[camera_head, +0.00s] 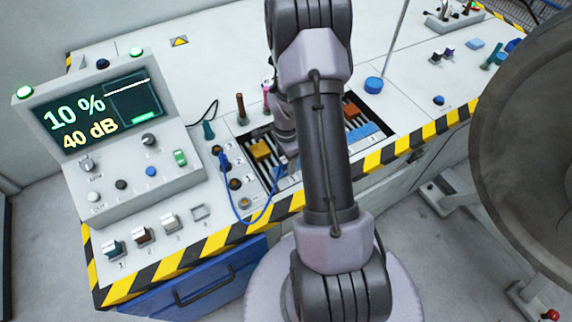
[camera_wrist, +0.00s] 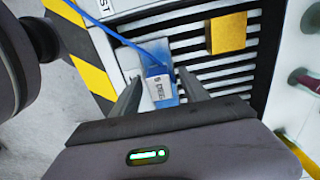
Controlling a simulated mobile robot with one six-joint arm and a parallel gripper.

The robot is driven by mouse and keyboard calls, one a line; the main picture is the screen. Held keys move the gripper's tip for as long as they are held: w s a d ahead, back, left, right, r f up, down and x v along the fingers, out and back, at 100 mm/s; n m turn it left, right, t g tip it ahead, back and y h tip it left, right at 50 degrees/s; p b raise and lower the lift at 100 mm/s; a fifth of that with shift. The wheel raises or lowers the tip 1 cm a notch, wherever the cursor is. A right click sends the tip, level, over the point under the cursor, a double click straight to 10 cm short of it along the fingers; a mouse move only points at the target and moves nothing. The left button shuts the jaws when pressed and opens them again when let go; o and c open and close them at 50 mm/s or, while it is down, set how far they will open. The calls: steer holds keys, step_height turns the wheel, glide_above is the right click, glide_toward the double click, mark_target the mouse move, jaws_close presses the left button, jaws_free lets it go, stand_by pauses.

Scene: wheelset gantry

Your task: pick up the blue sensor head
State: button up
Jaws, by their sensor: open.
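The blue sensor head (camera_wrist: 155,71) has a white labelled face and a blue cable. In the wrist view it sits over a pale blue-grey block (camera_wrist: 130,60) in a slotted black-and-white tray (camera_wrist: 240,76). My gripper (camera_wrist: 159,77) is open, with one finger on each side of the head. I cannot tell whether the fingers touch it. In the head view my arm hides most of the gripper, and only a small light part of the head (camera_head: 284,159) shows beside it.
The blue cable (camera_head: 235,205) loops from a console socket to the tray. Upright probes (camera_head: 241,108) stand behind. A large wheel (camera_head: 525,150) is at right.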

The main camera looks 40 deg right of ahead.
steer(key=shift+r, duration=0.1)
jaws_close()
